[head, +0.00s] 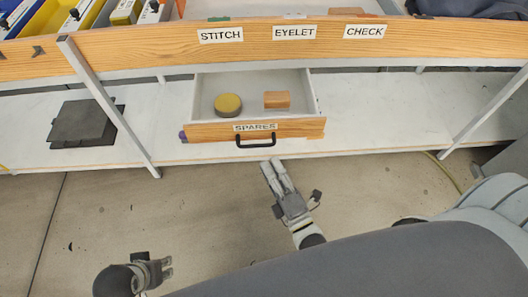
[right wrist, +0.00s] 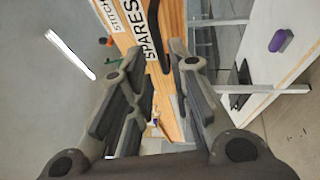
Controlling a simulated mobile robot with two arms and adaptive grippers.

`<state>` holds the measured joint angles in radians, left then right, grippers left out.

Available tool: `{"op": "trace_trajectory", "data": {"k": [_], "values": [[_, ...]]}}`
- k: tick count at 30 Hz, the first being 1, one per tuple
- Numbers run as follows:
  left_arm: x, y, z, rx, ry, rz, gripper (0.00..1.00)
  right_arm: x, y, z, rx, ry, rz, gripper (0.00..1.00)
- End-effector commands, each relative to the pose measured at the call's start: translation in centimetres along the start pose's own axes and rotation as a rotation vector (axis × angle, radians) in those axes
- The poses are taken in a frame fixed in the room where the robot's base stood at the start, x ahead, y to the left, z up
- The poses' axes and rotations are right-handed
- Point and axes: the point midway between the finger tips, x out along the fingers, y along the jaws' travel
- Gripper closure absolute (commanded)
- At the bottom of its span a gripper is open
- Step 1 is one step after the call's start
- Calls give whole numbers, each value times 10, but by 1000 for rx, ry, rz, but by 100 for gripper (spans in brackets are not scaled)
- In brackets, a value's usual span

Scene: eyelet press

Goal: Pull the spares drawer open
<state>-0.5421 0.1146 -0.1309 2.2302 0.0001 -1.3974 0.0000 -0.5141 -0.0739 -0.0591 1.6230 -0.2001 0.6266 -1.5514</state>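The spares drawer (head: 210,130) stands pulled out below the shelf edge, with its inside showing. Its wooden front bears a SPARES label (head: 255,127) and a black bar handle (head: 256,141). Inside lie a round yellow-topped tin (head: 228,104) and a small wooden block (head: 277,100). My right gripper (head: 273,167) is just in front of and slightly right of the handle, apart from it. In the right wrist view its fingers (right wrist: 155,60) are spread with nothing between them, and the dark handle (right wrist: 158,45) shows beyond. My left gripper (head: 168,269) is low at the left, away from the drawer.
A wooden shelf edge with STITCH, EYELET and CHECK labels (head: 294,32) runs above the drawer. Slanted grey legs (head: 108,105) stand on both sides. A dark flat box (head: 82,124) sits on the white lower shelf at left. The floor in front is clear.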

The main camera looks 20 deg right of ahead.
Motion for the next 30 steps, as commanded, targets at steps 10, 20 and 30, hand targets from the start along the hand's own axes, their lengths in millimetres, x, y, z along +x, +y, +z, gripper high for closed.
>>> {"op": "trace_trajectory", "data": {"k": [10,20,30], "values": [[0,0,0,0,0,0,60,-42,0,0,0,0,-1,81],[0,0,0,0,0,0,60,-43,0,0,0,0,0,81],[0,0,0,0,-1,0,60,-40,-3,2,22,-1,-21,81]]}}
